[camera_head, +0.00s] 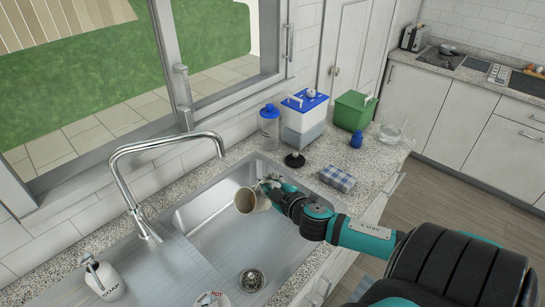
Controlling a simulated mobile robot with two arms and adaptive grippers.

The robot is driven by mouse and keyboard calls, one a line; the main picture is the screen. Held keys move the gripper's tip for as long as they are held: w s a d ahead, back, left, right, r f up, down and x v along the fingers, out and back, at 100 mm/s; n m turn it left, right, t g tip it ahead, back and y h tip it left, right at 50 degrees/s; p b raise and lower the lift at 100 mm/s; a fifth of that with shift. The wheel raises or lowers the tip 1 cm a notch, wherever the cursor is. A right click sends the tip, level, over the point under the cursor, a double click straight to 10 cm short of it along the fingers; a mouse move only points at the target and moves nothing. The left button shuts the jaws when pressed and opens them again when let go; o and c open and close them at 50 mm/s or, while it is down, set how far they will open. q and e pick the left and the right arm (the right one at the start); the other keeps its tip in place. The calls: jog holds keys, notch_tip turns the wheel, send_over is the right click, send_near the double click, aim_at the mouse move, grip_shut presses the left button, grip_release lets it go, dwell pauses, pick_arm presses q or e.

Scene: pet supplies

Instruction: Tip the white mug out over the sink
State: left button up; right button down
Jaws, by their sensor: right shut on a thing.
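The mug (257,201), off-white to tan in this light, is held over the sink basin (205,219). It is tilted on its side, with its mouth toward the left. Nothing can be seen pouring from it. My right gripper (268,187) is shut on the mug at its right side, and the arm reaches in from the right. The fingers partly hide the mug. The drain (251,281) lies in the basin floor, below the mug in the picture. My left gripper is not in view.
A tall faucet (125,178) arches at the left. Behind the basin stand a clear blue-topped bottle (269,133), a blue-lidded container (303,122), a green box (353,112) and a black stopper (295,160). A checked cloth (338,178) and soap dispenser (103,279) sit beside it.

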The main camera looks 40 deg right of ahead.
aim_at(251, 213)
jog(key=a+n+t+b, duration=0.1)
jog(key=a+n+b, duration=0.1)
jog(key=a+f+n+t+h+b, duration=0.1)
jog(key=n+b, duration=0.1)
jog(key=n, duration=0.1)
jog(key=a+n+h+b, duration=0.1)
jog(key=a+n+b, duration=0.1)
jog(key=shift+s+a+f+t+b, duration=0.25)
jog(key=shift+a+f+t+b, duration=0.05)
jog(key=shift+a+t+b, duration=0.1)
jog(key=a+n+b, duration=0.1)
jog(key=n, duration=0.1)
jog(key=shift+a+n+t, duration=0.1)
jog(key=shift+n+t, duration=0.3)
jog(key=shift+a, duration=0.15)
dwell(0.3)
